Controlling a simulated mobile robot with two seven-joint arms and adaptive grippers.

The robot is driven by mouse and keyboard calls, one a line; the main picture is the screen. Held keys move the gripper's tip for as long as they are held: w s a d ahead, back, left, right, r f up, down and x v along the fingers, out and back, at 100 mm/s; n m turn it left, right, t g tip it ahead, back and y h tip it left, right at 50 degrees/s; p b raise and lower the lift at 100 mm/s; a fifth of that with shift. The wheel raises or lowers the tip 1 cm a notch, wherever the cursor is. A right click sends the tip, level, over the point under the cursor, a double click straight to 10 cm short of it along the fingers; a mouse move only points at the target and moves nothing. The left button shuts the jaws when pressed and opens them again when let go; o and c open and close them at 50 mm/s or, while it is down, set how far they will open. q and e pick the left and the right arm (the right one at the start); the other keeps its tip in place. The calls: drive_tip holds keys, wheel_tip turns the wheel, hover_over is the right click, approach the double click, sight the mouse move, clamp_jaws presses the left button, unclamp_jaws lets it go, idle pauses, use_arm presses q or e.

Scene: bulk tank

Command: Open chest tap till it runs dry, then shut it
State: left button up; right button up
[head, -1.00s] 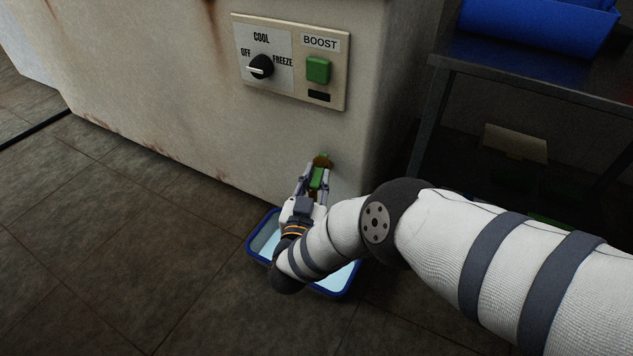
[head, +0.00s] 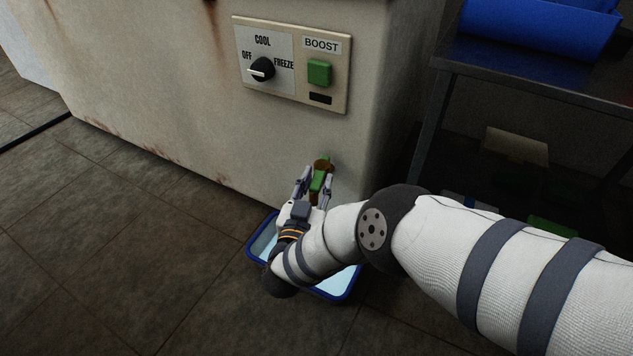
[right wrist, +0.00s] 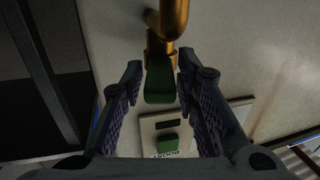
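The chest tap is low on the front of the pale, rust-streaked chest (head: 200,110). Its green lever (head: 318,181) shows between the fingers of my right gripper (head: 316,182). In the right wrist view the green lever (right wrist: 159,82) hangs from a brass body (right wrist: 172,18), between my right fingers (right wrist: 160,92). There are gaps on both sides, so the gripper is open around it. A blue-rimmed tray (head: 252,246) with pale bluish contents stands on the floor below, partly hidden by my arm. I cannot see whether liquid flows. My left gripper is out of view.
A control panel (head: 291,64) with a black knob (head: 261,69) and green BOOST button (head: 319,72) is above the tap. A dark metal table (head: 540,77) carrying a blue bin (head: 540,28) stands right. The tiled floor (head: 120,230) at left is clear.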

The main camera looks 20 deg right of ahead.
drive_tip(key=v, duration=1.1)
drive_tip(key=shift+s+a, duration=0.2)
drive_tip(key=shift+s, duration=0.15)
